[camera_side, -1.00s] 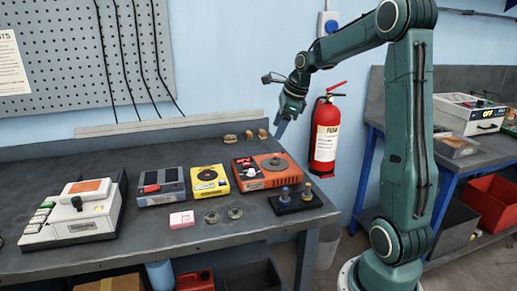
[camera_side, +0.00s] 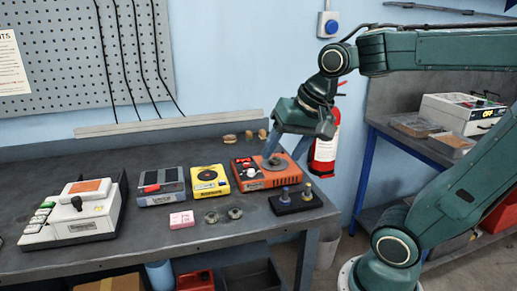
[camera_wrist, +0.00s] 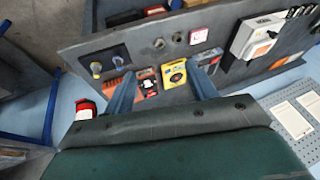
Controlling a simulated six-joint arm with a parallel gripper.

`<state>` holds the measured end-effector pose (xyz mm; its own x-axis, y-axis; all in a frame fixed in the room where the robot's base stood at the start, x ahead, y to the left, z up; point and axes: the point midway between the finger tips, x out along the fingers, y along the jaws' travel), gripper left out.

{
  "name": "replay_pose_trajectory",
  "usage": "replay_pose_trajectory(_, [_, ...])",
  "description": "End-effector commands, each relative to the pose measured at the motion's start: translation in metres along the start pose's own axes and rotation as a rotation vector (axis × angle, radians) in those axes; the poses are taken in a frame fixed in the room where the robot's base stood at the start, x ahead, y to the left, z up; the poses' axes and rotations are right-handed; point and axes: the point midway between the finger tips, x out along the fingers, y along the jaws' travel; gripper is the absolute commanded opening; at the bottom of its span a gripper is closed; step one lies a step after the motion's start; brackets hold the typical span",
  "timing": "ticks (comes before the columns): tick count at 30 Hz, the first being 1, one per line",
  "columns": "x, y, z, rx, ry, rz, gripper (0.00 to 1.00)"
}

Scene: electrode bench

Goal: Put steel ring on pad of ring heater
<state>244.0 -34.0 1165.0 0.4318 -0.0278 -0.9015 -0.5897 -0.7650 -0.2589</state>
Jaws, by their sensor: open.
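Two small grey rings lie flat on the bench front, a left ring (camera_side: 211,217) and a right ring (camera_side: 235,213); they also show in the wrist view (camera_wrist: 178,38) (camera_wrist: 159,43). I cannot tell which is the steel ring. An orange unit (camera_side: 243,181) with a round disc and a yellow unit (camera_side: 209,189) with a black round pad stand behind them; labels are too small to tell which is the ring heater. My gripper (camera_side: 284,157) is open and empty, pointing down over the orange unit, partly hiding its disc. Both fingers show apart in the wrist view (camera_wrist: 161,70).
A pink block (camera_side: 181,219) lies left of the rings. A black stand with two pegs (camera_side: 294,203) is to their right. A grey unit (camera_side: 160,196) and a white device with green keys (camera_side: 85,226) stand left. Small tan pieces (camera_side: 230,138) lie at the back.

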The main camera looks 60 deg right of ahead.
Motion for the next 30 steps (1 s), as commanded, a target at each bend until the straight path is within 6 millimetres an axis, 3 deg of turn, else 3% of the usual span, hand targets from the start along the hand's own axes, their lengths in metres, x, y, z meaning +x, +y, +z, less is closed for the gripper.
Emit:
replay_pose_trajectory(6, [-0.009,0.007,0.045,-0.393,0.017,-0.026,0.57])
replay_pose_trajectory(12, [-0.011,0.015,0.068,-0.628,0.030,-0.040,0.57])
replay_pose_trajectory(30, [-0.011,0.018,0.074,-0.700,0.033,-0.042,0.57])
